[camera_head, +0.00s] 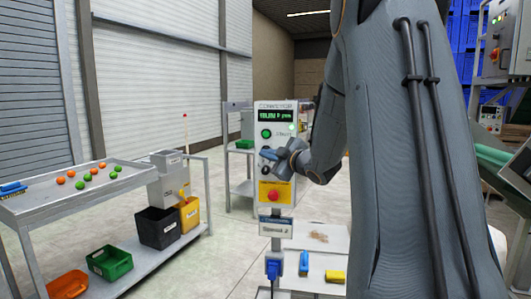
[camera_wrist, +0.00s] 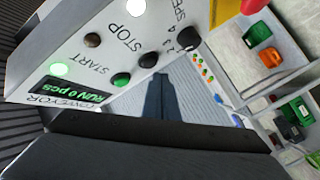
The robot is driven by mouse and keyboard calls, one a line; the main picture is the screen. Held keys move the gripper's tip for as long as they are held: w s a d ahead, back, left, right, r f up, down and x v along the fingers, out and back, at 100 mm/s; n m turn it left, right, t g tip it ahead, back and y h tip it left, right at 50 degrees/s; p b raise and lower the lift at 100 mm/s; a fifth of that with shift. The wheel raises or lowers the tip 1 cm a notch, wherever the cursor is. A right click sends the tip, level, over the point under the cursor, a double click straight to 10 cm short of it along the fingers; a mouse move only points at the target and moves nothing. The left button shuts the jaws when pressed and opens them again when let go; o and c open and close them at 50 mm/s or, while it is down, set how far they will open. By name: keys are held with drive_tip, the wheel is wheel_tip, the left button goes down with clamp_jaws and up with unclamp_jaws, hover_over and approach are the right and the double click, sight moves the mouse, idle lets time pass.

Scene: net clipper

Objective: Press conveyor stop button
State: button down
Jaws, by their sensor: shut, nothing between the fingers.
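The conveyor control panel (camera_head: 281,140) stands upright on a post in the middle of the head view. Its lit display reads RUN with a piece count in the wrist view (camera_wrist: 74,90). There the dark stop button (camera_wrist: 148,60) sits beside the STOP lettering, between the green start button (camera_wrist: 120,80) and the speed knob (camera_wrist: 188,38). My gripper (camera_head: 268,155) is at the panel's front, below the green button in the head view, and covers part of the panel. In the wrist view my gripper (camera_wrist: 160,78) is shut and empty, just below the stop button. I cannot tell whether it touches.
A red emergency button (camera_head: 273,196) on a yellow plate sits lower on the panel. A grey table (camera_head: 70,200) with orange and green balls stands at left, with black, yellow, green and orange bins below. Open floor lies between table and panel.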

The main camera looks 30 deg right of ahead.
idle(0.8)
drive_tip(key=shift+w+d, duration=0.3)
drive_tip(key=shift+w, duration=0.05)
drive_tip(key=shift+w+d, duration=0.25)
drive_tip(key=shift+w, duration=0.05)
idle(0.9)
idle(0.3)
drive_tip(key=shift+s+a, duration=0.55)
drive_tip(key=shift+s, duration=0.1)
drive_tip(key=shift+s+a, duration=0.8)
drive_tip(key=shift+s, duration=0.2)
drive_tip(key=shift+s+a, duration=0.8)
drive_tip(key=shift+s, duration=0.15)
drive_tip(key=shift+f, duration=0.1)
